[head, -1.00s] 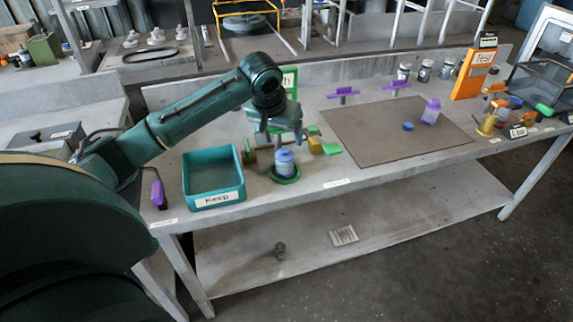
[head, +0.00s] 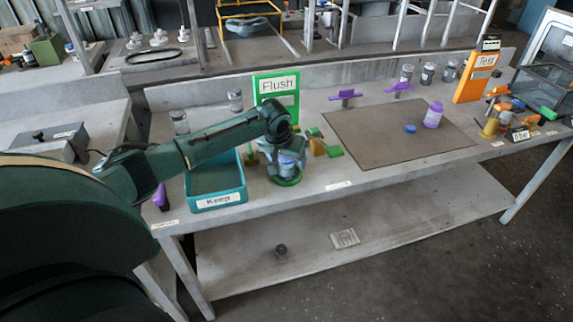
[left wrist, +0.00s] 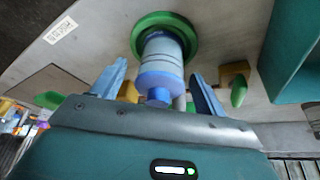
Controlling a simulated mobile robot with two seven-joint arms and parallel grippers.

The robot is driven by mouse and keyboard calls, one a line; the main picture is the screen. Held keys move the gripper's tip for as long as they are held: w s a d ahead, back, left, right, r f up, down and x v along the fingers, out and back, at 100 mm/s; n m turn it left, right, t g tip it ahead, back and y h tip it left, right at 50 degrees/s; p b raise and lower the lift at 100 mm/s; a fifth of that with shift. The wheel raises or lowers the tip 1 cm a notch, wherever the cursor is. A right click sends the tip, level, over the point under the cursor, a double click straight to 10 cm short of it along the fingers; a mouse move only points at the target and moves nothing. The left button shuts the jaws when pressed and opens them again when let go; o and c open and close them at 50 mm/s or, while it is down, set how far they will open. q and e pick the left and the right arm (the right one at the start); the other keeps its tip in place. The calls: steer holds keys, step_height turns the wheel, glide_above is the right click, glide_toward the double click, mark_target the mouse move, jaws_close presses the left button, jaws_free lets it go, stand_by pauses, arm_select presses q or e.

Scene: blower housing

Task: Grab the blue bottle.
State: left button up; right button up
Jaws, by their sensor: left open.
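The blue bottle (left wrist: 160,58) stands upright on a round green base (left wrist: 150,18), its cap toward my left wrist camera. In the head view my gripper mostly hides the bottle, and the green base (head: 286,181) shows below. My left gripper (left wrist: 160,88) is open, with its two blue fingers on either side of the bottle's cap end. The gripper also shows over the bottle in the head view (head: 287,160). I cannot tell whether the fingers touch it. My right gripper is not in view.
A teal Keep tray (head: 218,203) stands just left of the bottle. Yellow and green clamp pieces (head: 318,146) flank it, and a green Flush sign (head: 276,87) stands behind. A brown mat (head: 375,145) to the right holds a purple bottle (head: 433,116) and blue cap (head: 410,128).

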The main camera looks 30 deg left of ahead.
arm_select(q)
steer(key=shift+w+f, duration=0.2)
steer(key=shift+f, duration=0.15)
steer(key=shift+r, duration=0.1)
steer(key=c, duration=1.2)
